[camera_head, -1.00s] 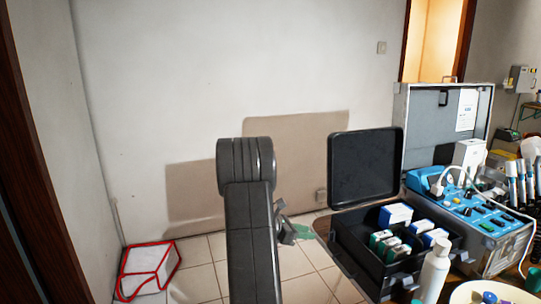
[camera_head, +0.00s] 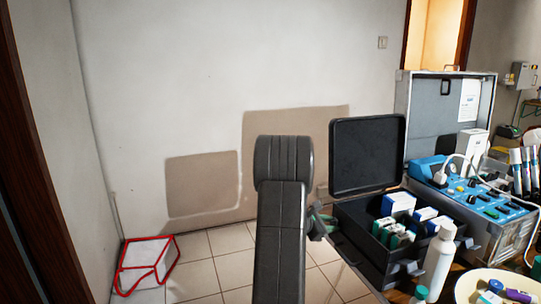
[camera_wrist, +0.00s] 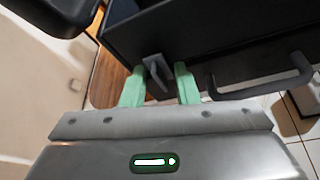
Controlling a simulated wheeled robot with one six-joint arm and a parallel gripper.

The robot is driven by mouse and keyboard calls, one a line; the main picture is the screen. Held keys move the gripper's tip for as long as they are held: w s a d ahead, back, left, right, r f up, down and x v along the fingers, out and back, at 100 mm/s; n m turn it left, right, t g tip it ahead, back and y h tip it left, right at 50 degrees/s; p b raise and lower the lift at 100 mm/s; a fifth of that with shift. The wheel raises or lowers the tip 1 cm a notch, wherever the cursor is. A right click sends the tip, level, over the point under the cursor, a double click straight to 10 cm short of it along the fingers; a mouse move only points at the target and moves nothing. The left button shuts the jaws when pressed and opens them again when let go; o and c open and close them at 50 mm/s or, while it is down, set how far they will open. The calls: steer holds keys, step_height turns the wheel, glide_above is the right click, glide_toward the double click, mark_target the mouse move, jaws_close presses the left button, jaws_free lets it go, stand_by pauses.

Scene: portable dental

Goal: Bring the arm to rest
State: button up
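My arm (camera_head: 281,230) rises from the bottom middle of the head view, its dark rounded joint in front of the wall. My gripper (camera_head: 322,222) shows only in part there, just right of the arm and beside the open black case (camera_head: 347,226). In the wrist view, my gripper (camera_wrist: 160,82) has two pale green fingers standing apart. A grey metal clasp (camera_wrist: 154,75) on the black case's side appears between or just beyond the fingertips. I cannot tell whether they touch it. Nothing is gripped.
The case holds several small boxes (camera_head: 398,205), its lid (camera_head: 367,156) upright. A white bottle (camera_head: 438,262), a plate (camera_head: 480,285) and a grey case with a blue unit (camera_head: 482,200) stand right. A red-edged white bag (camera_head: 147,263) lies left. Floor between is clear.

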steer(key=shift+m+t+b, duration=0.3)
steer(key=shift+m, duration=0.1)
steer(key=shift+s, duration=0.1)
